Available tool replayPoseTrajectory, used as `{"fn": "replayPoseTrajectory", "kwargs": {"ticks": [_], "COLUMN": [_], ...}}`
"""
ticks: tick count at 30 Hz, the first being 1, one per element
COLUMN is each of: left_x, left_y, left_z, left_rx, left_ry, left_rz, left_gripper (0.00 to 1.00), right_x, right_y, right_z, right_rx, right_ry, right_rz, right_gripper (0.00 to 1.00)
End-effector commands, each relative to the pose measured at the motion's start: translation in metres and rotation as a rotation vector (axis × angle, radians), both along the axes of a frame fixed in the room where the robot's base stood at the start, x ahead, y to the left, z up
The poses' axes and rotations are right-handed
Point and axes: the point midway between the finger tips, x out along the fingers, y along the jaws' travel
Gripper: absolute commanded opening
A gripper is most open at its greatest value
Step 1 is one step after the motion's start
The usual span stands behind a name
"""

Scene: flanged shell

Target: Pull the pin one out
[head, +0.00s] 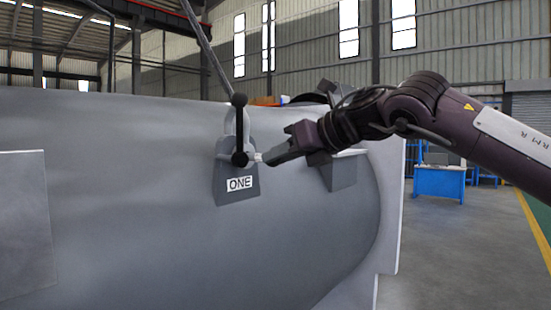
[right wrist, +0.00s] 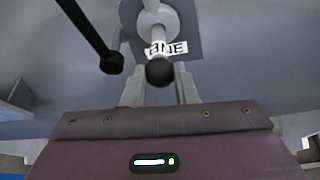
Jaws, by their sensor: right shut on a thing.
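The pin one stands at a grey bracket (head: 235,188) with a white "ONE" label (head: 240,183) on the curved grey shell (head: 120,190). A black bar with a ball end (head: 238,99) rises upright there, and a black knob (head: 239,159) sits at its lower end. My right gripper (head: 259,157) reaches in from the right. In the right wrist view its two fingers stand either side of a black ball knob (right wrist: 160,72) on a pale shaft (right wrist: 156,20), shut on the pin. The exact contact is partly hidden. My left gripper is not in view.
A second grey bracket (head: 338,172) sits just right of my gripper, under the right arm. A dark slanted bar (head: 205,45) rises behind the shell. The shell's flange (head: 388,200) ends at the right, with open floor (head: 460,250) and a blue bench (head: 440,182) beyond.

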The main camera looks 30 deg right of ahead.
Motion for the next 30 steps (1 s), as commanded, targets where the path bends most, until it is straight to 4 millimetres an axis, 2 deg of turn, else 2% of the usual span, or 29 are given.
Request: {"fn": "replayPoseTrajectory", "kwargs": {"ticks": [30], "left_x": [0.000], "left_y": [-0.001], "left_z": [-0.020], "left_rx": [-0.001], "left_ry": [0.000], "left_rz": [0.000], "left_gripper": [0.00], "right_x": [-0.047], "right_y": [-0.016], "right_z": [0.000], "right_rx": [0.000], "right_ry": [-0.002], "right_rz": [0.001], "right_gripper": [0.00]}}
